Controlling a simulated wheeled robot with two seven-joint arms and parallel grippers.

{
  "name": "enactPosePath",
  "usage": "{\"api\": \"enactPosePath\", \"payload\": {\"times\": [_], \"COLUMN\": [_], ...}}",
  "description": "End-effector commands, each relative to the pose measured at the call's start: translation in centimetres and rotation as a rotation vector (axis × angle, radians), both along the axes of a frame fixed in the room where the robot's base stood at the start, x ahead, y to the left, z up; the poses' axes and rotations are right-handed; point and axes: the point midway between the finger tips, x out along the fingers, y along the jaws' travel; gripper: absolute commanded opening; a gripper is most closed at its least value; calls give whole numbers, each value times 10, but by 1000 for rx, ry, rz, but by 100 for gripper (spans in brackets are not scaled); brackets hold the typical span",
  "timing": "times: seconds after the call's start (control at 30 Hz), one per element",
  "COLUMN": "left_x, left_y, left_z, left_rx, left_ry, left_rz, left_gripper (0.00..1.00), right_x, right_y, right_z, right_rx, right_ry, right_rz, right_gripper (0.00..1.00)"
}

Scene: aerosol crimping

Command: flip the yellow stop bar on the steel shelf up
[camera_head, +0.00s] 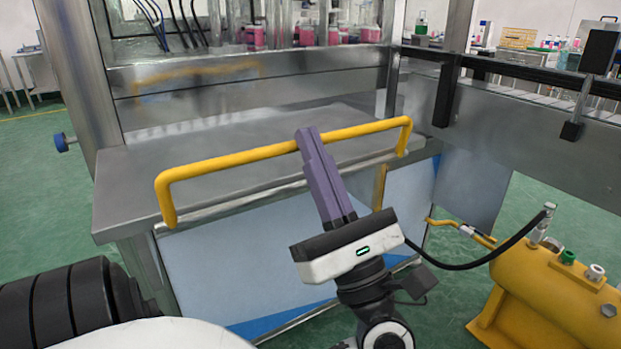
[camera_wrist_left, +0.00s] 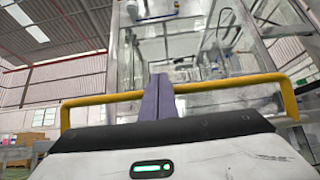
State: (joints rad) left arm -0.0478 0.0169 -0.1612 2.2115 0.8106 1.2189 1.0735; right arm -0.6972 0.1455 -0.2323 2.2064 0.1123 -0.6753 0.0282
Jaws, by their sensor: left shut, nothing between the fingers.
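The yellow stop bar (camera_head: 235,158) stands up along the front edge of the steel shelf (camera_head: 215,150). Its long rail is above the shelf top, and its two bent ends run down to the front edge. It also shows in the left wrist view (camera_wrist_left: 100,99), crossing behind the fingers. My left gripper (camera_head: 307,134) is shut and empty, its purple fingers pointing up in front of the rail near its middle. The fingertips reach slightly above the rail; I cannot tell whether they touch it. The fingers also show in the left wrist view (camera_wrist_left: 158,80). My right gripper is out of view.
A yellow machine (camera_head: 555,295) with a black hose (camera_head: 490,257) stands at the lower right. A blue-and-white panel (camera_head: 235,265) hangs below the shelf. Steel posts and a dark rail (camera_head: 500,66) bound the right. The shelf top is bare.

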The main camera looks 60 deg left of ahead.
Motion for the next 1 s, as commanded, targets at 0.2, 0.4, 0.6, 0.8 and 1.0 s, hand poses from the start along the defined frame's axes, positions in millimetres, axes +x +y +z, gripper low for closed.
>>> {"api": "enactPosePath", "payload": {"times": [0.2,0.4,0.6,0.8,1.0], "left_x": [0,0,0,-1,-1], "left_y": [0,0,0,0,0], "left_z": [0,0,0,22,62], "left_rx": [0,0,0,0,-2], "left_ry": [0,0,0,-4,-6], "left_rz": [0,0,0,0,0], "left_gripper": [0,0,0,0,0], "right_x": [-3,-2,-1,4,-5], "right_y": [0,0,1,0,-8], "right_z": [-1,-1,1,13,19], "right_rx": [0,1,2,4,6], "right_ry": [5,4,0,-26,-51], "right_rz": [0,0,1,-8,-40], "right_gripper": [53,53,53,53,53]}}
